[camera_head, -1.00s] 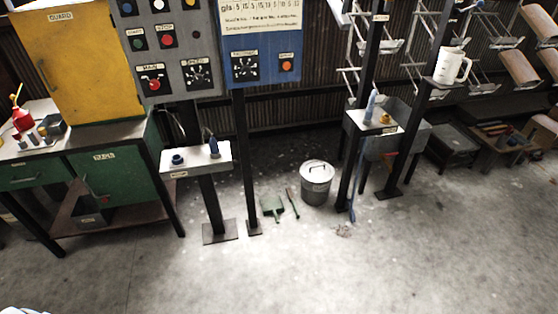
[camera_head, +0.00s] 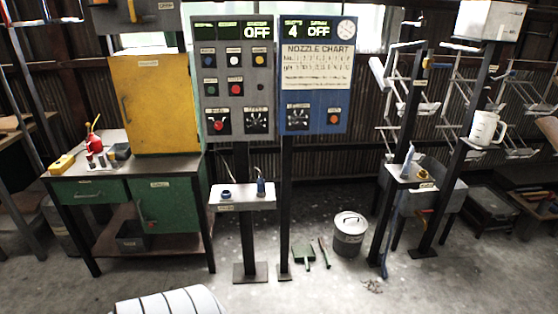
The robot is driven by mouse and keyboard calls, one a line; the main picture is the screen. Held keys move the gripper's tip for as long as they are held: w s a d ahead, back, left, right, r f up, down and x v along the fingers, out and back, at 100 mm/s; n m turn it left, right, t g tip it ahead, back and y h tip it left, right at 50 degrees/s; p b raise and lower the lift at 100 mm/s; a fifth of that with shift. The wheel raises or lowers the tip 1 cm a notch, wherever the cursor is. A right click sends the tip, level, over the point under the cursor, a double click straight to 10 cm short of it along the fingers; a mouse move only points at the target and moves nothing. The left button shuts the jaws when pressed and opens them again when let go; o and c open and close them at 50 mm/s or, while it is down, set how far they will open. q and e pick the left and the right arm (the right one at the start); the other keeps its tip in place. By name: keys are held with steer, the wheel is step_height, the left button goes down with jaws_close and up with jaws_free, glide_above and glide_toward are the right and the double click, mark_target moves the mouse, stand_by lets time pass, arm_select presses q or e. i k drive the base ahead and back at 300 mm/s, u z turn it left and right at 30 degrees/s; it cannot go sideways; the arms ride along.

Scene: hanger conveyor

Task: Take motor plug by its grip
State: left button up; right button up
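A small grey shelf (camera_head: 233,205) stands on a post below the control panels. On it is an upright blue-grey piece (camera_head: 261,184) with a narrow top, which looks like a plug. A short dark blue round piece (camera_head: 226,195), perhaps a socket, sits to its left, apart from it. The shelf label is too small to read, so I cannot confirm which piece is the motor plug. Neither of my grippers is in view, and nothing is seen touching the pieces on the shelf.
A grey panel (camera_head: 235,92) and a blue panel (camera_head: 313,104) rise above the shelf; both displays read OFF. A green bench (camera_head: 90,192) stands left. A lidded bin (camera_head: 349,235) and dustpan (camera_head: 303,252) are on the floor right. Floor before the shelf looks mostly clear.

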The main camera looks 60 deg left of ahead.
mark_target(260, 183)
steer(key=i, duration=1.5)
steer(key=u, duration=0.8)
steer(key=i, duration=0.9)
steer(key=u, duration=0.75)
